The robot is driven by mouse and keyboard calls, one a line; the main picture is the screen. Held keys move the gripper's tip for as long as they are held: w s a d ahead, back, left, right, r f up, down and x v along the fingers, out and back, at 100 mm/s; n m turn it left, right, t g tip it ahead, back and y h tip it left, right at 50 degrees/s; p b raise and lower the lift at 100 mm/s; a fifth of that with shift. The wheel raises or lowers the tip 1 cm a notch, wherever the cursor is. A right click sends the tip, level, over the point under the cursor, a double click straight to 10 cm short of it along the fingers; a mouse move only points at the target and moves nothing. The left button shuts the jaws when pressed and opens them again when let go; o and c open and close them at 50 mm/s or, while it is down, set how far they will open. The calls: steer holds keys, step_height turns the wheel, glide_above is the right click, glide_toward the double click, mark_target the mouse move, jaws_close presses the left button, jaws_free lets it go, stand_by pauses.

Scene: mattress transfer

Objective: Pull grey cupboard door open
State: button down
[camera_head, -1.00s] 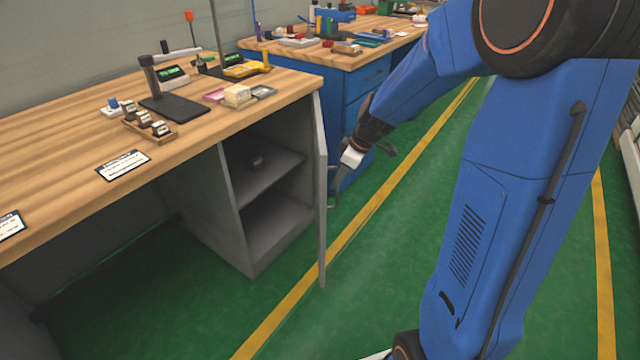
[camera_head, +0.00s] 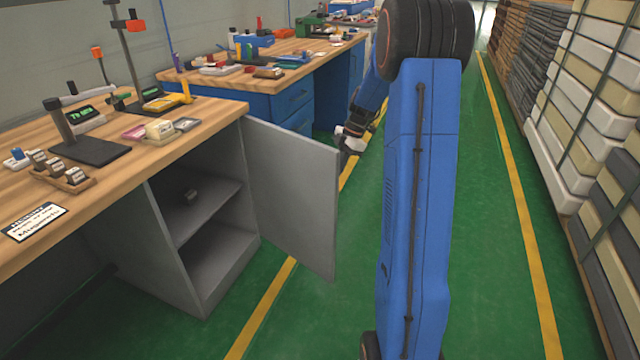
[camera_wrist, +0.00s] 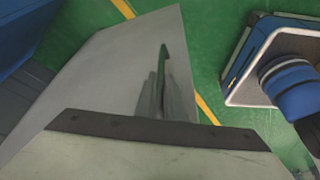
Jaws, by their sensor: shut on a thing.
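The grey cupboard door (camera_head: 292,195) stands wide open, swung out from the grey cupboard (camera_head: 165,245) under the wooden worktop. Its inner face shows in the head view. My gripper (camera_head: 347,148) is at the door's far free edge, on the outer side, and partly hidden by the door. In the wrist view the door's grey face (camera_wrist: 105,75) fills the left and middle. My gripper fingers (camera_wrist: 152,98) are shut on the door's thin dark handle (camera_wrist: 164,65).
The wooden worktop (camera_head: 215,108) carries a stand, small boxes and labels. A blue bench (camera_head: 285,105) stands behind the door. Stacked mattresses (camera_head: 590,110) line the right side.

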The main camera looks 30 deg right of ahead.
steer(key=w+d+n+g, duration=0.1)
steer(key=w+d+n, duration=0.2)
steer(key=w+d, duration=0.7)
steer(key=shift+w+d, duration=0.4)
steer(key=shift+d, duration=1.55)
steer(key=c, duration=1.8)
jaws_free()
steer(key=shift+c, duration=0.2)
steer(key=v, duration=1.7)
steer(key=shift+w, duration=0.3)
steer(key=shift+r, duration=0.15)
